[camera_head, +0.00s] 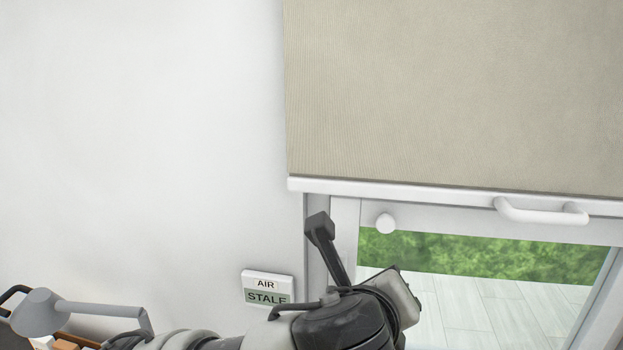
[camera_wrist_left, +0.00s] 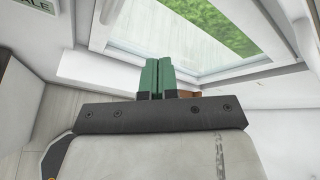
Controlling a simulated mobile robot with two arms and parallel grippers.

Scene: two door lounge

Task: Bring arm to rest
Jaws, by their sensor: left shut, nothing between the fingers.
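My left arm comes in from the bottom left of the head view. Its dark wrist and pale gripper body (camera_head: 403,297) are in front of the lower window area, and the fingers are hidden there. In the left wrist view the two green fingers of my left gripper (camera_wrist_left: 157,78) are pressed together with nothing between them. They point toward the window frame (camera_wrist_left: 185,82), and I cannot tell whether they touch it. My right gripper is in neither view.
A beige blind (camera_head: 455,95) with a white handle (camera_head: 540,211) on its bottom bar covers the upper window. A round white knob (camera_head: 385,222) is below it. A wall panel (camera_head: 267,288) reads "AIR STALE". A grey lamp-like object (camera_head: 36,312) is at lower left.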

